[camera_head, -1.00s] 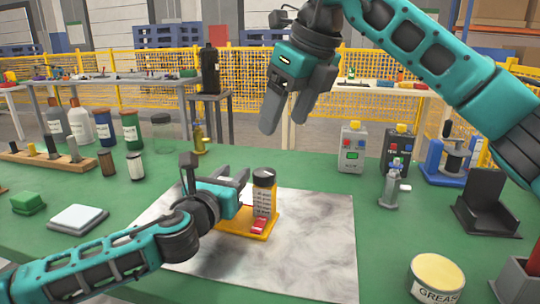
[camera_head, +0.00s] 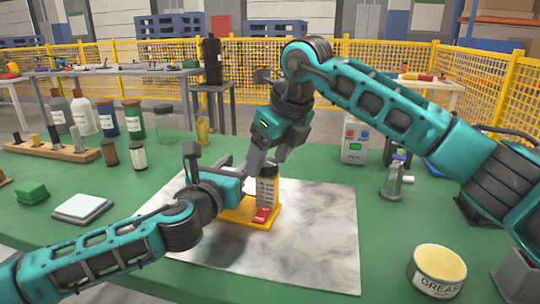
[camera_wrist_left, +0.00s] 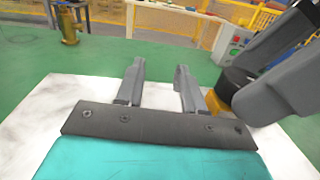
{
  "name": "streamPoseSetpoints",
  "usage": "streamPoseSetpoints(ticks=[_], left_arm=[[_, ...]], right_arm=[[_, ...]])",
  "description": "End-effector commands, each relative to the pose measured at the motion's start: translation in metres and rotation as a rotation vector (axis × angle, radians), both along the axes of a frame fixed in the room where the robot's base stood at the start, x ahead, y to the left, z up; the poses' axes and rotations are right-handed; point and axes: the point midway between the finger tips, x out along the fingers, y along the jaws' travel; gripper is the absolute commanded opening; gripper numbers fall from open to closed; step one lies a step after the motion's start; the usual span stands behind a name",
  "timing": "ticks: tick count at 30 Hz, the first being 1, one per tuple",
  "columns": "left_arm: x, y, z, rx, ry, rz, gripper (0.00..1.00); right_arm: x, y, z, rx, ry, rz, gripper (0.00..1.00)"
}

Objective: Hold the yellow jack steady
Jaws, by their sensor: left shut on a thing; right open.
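The yellow jack (camera_head: 236,214) stands on the pale marbled mat, with a labelled grey cylinder (camera_head: 267,190) and a red part (camera_head: 262,215) at its front. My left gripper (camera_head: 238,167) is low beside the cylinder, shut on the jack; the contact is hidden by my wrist. In the left wrist view its two fingers (camera_wrist_left: 158,78) stand apart, with a yellow part of the jack (camera_wrist_left: 214,104) right of them. My right gripper (camera_head: 266,160) is open and points down at the dark cylinder top, its fingers hiding much of it. Whether they touch it is unclear.
A grease tin (camera_head: 438,270) stands at the front right. A small grey fixture (camera_head: 395,182) and a grey control box (camera_head: 354,140) stand at the right. Bottles (camera_head: 107,118) and a wooden rack (camera_head: 52,150) line the left. The mat (camera_head: 310,235) right of the jack is bare.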

Motion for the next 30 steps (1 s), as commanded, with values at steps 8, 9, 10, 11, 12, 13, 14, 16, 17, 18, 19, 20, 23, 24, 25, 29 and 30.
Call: streamPoseSetpoints(ticks=[8, 9, 10, 11, 12, 13, 14, 16, 17, 18, 19, 20, 23, 24, 25, 29, 30], left_arm=[[0.0005, 0.0039, -0.0161, 0.011, 0.027, 0.010, 0.00], [0.0005, 0.0039, -0.0161, 0.011, 0.027, 0.010, 0.00], [0.0005, 0.0039, -0.0161, 0.011, 0.027, 0.010, 0.00], [0.0005, 0.0039, -0.0161, 0.011, 0.027, 0.010, 0.00], [0.0005, 0.0039, -0.0161, 0.011, 0.027, 0.010, 0.00], [0.0005, 0.0039, -0.0161, 0.011, 0.027, 0.010, 0.00], [0.0005, 0.0039, -0.0161, 0.011, 0.027, 0.010, 0.00], [0.0005, 0.0039, -0.0161, 0.011, 0.027, 0.010, 0.00], [0.0005, 0.0039, -0.0161, 0.011, 0.027, 0.010, 0.00], [0.0005, 0.0039, -0.0161, 0.011, 0.027, 0.010, 0.00], [0.0005, 0.0039, -0.0161, 0.011, 0.027, 0.010, 0.00], [0.0005, 0.0038, -0.0161, 0.011, 0.027, 0.010, 0.00], [0.0005, 0.0038, -0.0161, 0.011, 0.027, 0.010, 0.00], [0.0005, 0.0038, -0.0161, 0.011, 0.027, 0.010, 0.00], [0.0005, 0.0038, -0.0161, 0.011, 0.027, 0.010, 0.00], [0.0004, 0.0037, -0.0161, 0.011, 0.027, 0.010, 0.00], [0.0004, 0.0037, -0.0161, 0.011, 0.027, 0.010, 0.00]], right_arm=[[-0.0002, 0.0000, -0.0007, 0.000, 0.000, 0.000, 0.55], [-0.0002, 0.0000, -0.0007, 0.000, 0.000, 0.000, 0.51], [-0.0002, 0.0000, -0.0006, 0.000, 0.000, 0.000, 0.48], [-0.0001, -0.0001, -0.0006, 0.000, 0.000, 0.000, 0.45], [-0.0001, -0.0001, -0.0006, 0.000, 0.000, 0.000, 0.41], [-0.0002, 0.0000, -0.0006, 0.000, 0.000, 0.000, 0.39], [-0.0003, 0.0000, -0.0005, 0.000, 0.000, 0.000, 0.36], [-0.0004, 0.0002, -0.0005, 0.001, 0.001, 0.000, 0.29], [-0.0004, 0.0002, -0.0005, 0.001, 0.001, 0.000, 0.26], [-0.0005, 0.0002, -0.0004, 0.000, 0.000, 0.001, 0.22], [-0.0006, 0.0003, -0.0004, 0.000, 0.000, 0.001, 0.19], [-0.0006, 0.0004, -0.0004, 0.000, 0.000, 0.001, 0.17], [-0.0008, 0.0006, -0.0004, 0.001, 0.001, 0.002, 0.15], [-0.0009, 0.0007, -0.0004, 0.001, 0.001, 0.001, 0.15], [-0.0009, 0.0007, -0.0004, 0.001, 0.001, 0.001, 0.15], [-0.0011, 0.0010, -0.0003, 0.002, 0.001, 0.000, 0.15], [-0.0012, 0.0011, -0.0003, 0.001, 0.002, -0.001, 0.15]])
